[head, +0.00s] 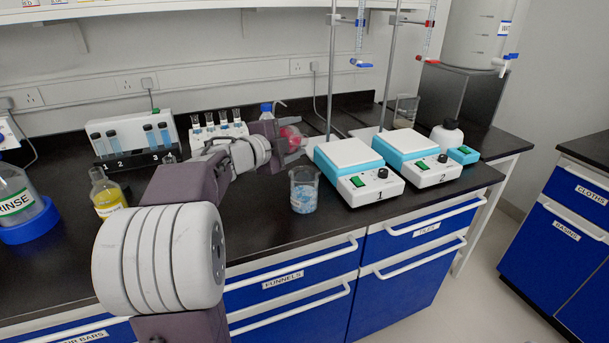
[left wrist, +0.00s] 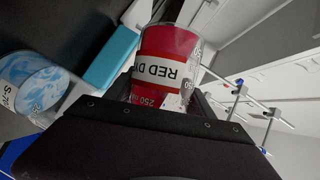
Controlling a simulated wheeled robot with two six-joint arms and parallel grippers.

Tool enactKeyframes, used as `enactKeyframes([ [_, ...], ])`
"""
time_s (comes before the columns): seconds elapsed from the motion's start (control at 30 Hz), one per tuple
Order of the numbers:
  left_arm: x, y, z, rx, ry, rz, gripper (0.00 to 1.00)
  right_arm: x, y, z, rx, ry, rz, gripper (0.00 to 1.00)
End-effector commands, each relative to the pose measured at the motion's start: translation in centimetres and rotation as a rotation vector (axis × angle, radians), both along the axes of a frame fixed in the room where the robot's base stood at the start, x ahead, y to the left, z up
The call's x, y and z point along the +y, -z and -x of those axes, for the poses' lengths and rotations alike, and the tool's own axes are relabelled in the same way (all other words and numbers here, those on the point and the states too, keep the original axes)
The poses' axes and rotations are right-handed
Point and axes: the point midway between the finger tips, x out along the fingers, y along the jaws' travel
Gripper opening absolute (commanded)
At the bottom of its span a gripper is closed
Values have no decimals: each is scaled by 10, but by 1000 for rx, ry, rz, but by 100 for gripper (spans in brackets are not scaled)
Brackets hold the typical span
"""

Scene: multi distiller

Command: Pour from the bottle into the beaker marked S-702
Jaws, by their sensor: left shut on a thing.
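My left gripper (head: 292,146) is shut on a bottle of red liquid (head: 290,136), above the bench behind and slightly left of a beaker. In the left wrist view the bottle (left wrist: 168,60) fills the middle, with a white label reading "RED D" and the rest cut off. In the left wrist view the beaker (left wrist: 32,85) carries a partly visible mark starting "S-7". The bottle's mouth is hidden. My right gripper is not in view.
Hot plates 1 (head: 350,152) and 2 (head: 408,150) stand right of the beaker, with burette stands behind. A yellow-liquid flask (head: 106,196), a rinse bottle (head: 18,200) and a tube rack (head: 135,142) are at left. Another beaker (head: 406,110) stands at the back.

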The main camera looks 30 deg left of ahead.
Motion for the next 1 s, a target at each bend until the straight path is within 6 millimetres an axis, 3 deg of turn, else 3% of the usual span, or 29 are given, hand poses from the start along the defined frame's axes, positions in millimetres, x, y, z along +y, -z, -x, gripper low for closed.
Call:
enactKeyframes([
  [1.0, 0, 0, -7, -30, 1, -55, 0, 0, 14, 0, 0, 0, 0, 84],
])
